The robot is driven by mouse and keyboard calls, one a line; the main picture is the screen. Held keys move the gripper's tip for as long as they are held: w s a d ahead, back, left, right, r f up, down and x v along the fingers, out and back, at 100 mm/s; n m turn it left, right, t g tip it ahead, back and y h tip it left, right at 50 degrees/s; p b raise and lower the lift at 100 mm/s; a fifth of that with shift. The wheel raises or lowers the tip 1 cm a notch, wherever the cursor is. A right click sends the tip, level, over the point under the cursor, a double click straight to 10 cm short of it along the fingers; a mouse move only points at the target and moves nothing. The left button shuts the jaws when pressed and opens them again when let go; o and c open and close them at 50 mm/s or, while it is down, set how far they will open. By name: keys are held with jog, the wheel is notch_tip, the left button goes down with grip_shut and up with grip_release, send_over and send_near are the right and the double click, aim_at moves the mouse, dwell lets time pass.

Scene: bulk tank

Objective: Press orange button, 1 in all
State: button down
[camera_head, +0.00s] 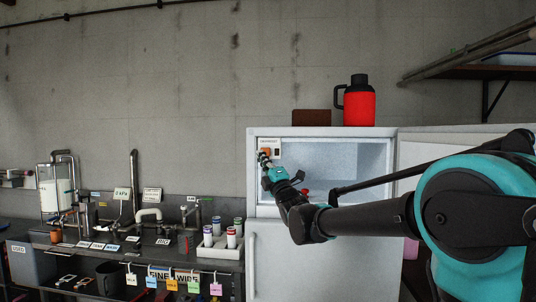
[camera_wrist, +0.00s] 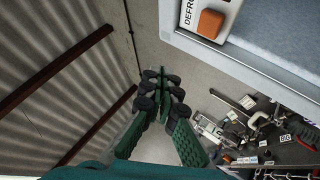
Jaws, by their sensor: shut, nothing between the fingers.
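The orange button (camera_wrist: 210,23) sits on a white panel marked "DEFRO…" at the top of the wrist view, the rest of the word cut off. In the head view the panel (camera_head: 270,142) is at the upper left inside the open freezer compartment, with the orange button (camera_head: 266,150) just above the fingertips. My gripper (camera_head: 262,156) is shut and empty, close to the panel. In the wrist view my gripper (camera_wrist: 162,92) has its fingertips together, below and left of the button and apart from it in the picture. I cannot tell their distance in depth.
The white fridge (camera_head: 265,260) has its upper door (camera_head: 415,150) swung open to the right. A red jug (camera_head: 359,105) and a brown box (camera_head: 311,117) stand on top. A cluttered workbench (camera_head: 120,245) lies to the left. A wall shelf (camera_head: 490,72) is at upper right.

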dwell(0.3)
jog(key=w, duration=0.9)
jog(key=shift+d, duration=0.15)
dwell(1.4)
jog(key=shift+w, duration=0.35)
jog(key=shift+w, duration=0.5)
dwell(0.7)
dwell(0.4)
jog(key=shift+s, duration=0.95)
jog(key=shift+s, duration=2.5)
